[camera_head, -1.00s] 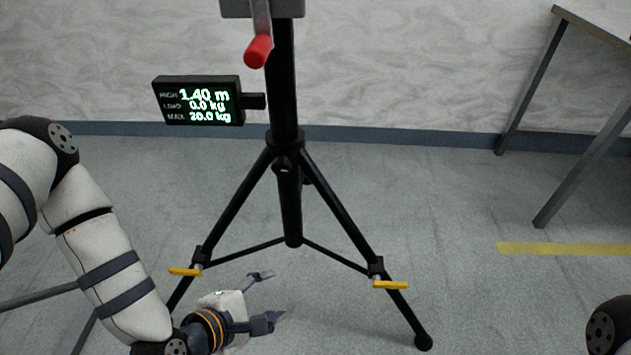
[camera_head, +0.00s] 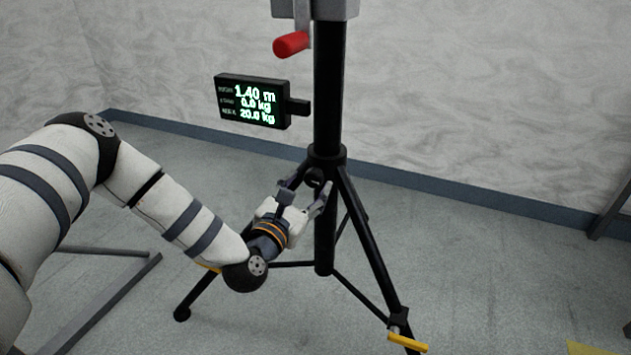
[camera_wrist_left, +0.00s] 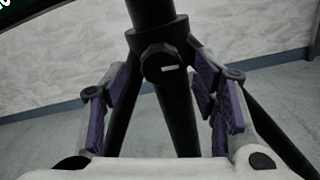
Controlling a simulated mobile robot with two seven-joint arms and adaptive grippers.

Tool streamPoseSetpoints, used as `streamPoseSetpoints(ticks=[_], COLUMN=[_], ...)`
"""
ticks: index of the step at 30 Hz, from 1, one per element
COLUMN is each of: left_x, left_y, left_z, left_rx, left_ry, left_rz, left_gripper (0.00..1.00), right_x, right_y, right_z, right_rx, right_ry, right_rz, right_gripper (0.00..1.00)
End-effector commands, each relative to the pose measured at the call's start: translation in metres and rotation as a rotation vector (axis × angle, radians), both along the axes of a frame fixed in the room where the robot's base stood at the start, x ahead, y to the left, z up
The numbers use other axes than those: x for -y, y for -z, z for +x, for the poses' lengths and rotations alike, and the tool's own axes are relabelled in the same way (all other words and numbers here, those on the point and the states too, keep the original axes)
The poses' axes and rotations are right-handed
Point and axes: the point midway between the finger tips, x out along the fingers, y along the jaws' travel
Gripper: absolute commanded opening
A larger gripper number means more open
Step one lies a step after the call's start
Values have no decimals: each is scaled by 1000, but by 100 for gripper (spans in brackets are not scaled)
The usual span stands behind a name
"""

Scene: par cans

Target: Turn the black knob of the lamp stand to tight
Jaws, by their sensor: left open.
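The black lamp stand (camera_head: 328,110) stands upright on its spread tripod legs. Its black knob (camera_head: 315,178) sits on the collar where the legs join the column. In the left wrist view the knob (camera_wrist_left: 163,66) faces the camera and has a short white mark, roughly level. My left gripper (camera_head: 309,185) is open, with its fingers on either side of the knob. In the left wrist view the left gripper's purple finger pads (camera_wrist_left: 165,105) stand apart, with gaps to the knob. My right gripper is not in view.
A display (camera_head: 252,101) on the stand reads 1.40 m, 0.0 kg and max 20.0 kg. A red crank handle (camera_head: 291,44) is above it. A yellow foot lever (camera_head: 408,340) is on the right leg.

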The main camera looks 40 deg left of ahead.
Motion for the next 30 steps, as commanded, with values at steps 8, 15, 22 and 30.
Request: streamPoseSetpoints(ticks=[8, 15, 22, 30], left_x=[-8, -9, -9, -8], left_y=[1, 1, 1, 1], left_z=[36, 37, 37, 37], left_rx=[-2, -3, -4, -8], left_ry=[1, 1, 1, 1], left_rz=[2, 1, 1, 21], left_gripper=[54, 54, 6, 6], right_x=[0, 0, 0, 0], right_y=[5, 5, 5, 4], right_z=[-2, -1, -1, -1], right_rx=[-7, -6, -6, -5], right_ry=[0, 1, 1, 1], right_rz=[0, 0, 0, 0], right_gripper=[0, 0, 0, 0])
